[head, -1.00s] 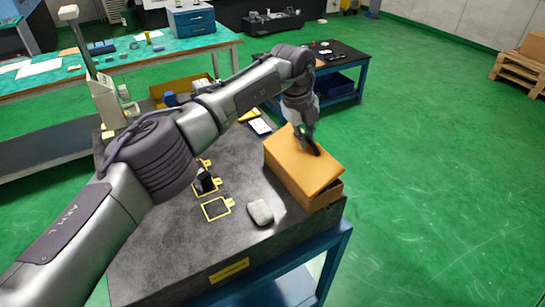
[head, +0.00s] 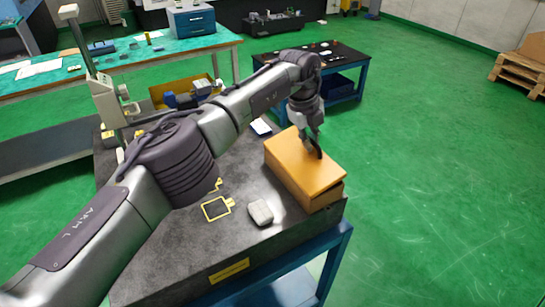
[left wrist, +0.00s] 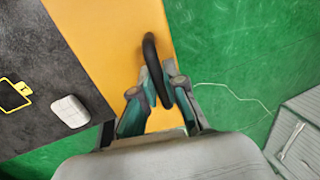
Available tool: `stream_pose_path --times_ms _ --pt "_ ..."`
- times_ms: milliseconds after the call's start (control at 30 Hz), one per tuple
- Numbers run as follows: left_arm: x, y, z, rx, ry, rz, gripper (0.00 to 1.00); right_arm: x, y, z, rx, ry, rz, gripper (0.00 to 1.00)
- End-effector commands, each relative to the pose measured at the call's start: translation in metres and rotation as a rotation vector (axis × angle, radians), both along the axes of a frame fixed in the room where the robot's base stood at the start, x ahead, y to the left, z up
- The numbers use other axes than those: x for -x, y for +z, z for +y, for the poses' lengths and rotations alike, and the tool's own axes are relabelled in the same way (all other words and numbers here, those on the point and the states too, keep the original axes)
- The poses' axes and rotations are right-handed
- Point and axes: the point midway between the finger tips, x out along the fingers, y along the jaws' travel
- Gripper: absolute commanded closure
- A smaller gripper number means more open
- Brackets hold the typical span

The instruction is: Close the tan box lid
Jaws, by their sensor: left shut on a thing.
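The tan box (head: 330,198) stands at the right edge of the dark stone-topped table. Its tan lid (head: 292,165) lies almost level over it, with a narrow dark gap showing near the front right corner. The lid also fills the middle of the left wrist view (left wrist: 100,35). A black curved handle (left wrist: 149,50) rises from the lid. My left gripper (head: 312,138) is above the lid, its fingers (left wrist: 156,88) shut on the handle. The far side of the box is hidden. My right gripper is in neither view.
A grey rounded block (head: 260,212) and a yellow-outlined marking (head: 216,208) are left of the box on the stone table (head: 180,250). Another dark table (head: 335,55) stands behind. Green floor is open to the right.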

Motion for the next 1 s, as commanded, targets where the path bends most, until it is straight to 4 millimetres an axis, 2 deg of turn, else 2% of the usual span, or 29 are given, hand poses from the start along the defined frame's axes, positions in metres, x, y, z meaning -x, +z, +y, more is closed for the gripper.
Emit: stream_pose_path --times_ms 400,733,767,867,900,1000 --pt "-0.006 -0.014 -0.010 0.001 0.002 -0.001 1.00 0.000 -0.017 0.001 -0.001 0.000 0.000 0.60" --pt "-0.006 -0.015 -0.010 0.001 -0.001 -0.002 1.00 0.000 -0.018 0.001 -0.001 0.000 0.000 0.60" --pt "-0.006 -0.015 -0.010 0.000 -0.001 -0.002 0.87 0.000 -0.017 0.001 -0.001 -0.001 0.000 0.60" --pt "-0.006 -0.016 -0.010 0.000 -0.001 -0.002 0.70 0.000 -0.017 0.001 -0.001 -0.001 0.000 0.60" --pt "-0.006 -0.016 -0.010 0.000 -0.001 -0.002 0.67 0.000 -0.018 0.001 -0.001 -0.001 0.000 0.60" --pt "-0.006 -0.016 -0.010 0.000 0.000 -0.001 0.67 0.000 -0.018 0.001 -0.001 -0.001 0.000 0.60"
